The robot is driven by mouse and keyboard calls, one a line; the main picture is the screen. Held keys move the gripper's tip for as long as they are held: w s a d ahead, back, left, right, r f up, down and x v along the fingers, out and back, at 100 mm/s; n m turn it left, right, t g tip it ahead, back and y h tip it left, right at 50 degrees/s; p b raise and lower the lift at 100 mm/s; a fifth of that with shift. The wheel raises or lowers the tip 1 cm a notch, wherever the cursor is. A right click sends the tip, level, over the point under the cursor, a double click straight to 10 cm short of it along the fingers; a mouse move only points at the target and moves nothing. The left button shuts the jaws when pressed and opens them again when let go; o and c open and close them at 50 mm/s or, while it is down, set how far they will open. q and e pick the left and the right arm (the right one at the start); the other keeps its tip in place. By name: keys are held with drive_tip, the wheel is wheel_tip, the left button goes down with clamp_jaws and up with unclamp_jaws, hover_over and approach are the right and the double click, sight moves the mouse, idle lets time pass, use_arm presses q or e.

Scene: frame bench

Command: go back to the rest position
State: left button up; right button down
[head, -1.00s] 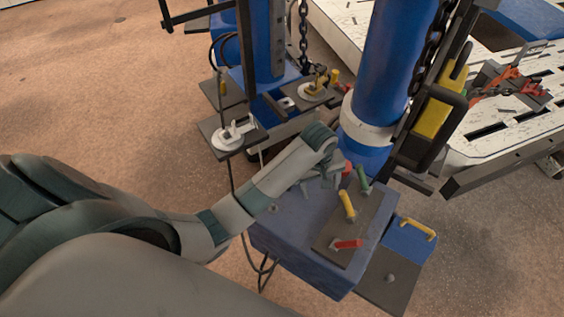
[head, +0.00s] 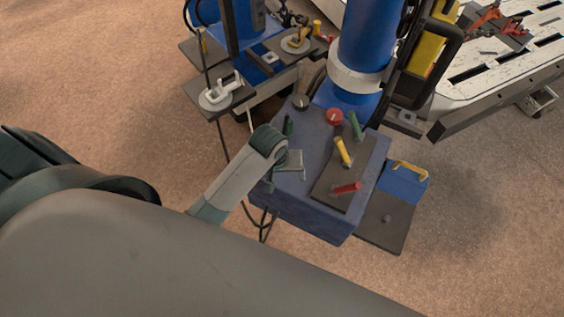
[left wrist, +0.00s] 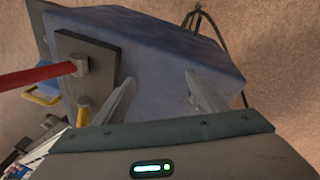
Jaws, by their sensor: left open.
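My left gripper (head: 287,172) is over the left side of the blue control box (head: 312,220) in the head view. In the left wrist view its two fingers (left wrist: 158,98) are spread apart with nothing between them, facing the box's blue surface (left wrist: 165,38). In the head view the box carries a red knob (head: 334,116), a green lever (head: 356,125), a yellow lever (head: 342,150) and a red lever (head: 347,188) on or by its dark plate. A small dark green handle (head: 288,125) and a dark knob (head: 300,102) are at its far left. My right gripper is not seen.
A blue column (head: 366,45) with a white collar rises behind the box. A slotted white table (head: 480,85) is at the right. A dark shelf (head: 385,222) with a yellow-handled blue block (head: 404,180) juts out right of the box. Open floor (head: 90,110) lies to the left.

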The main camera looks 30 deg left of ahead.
use_arm(q)
drive_tip(key=shift+s, duration=0.25)
idle(0.5)
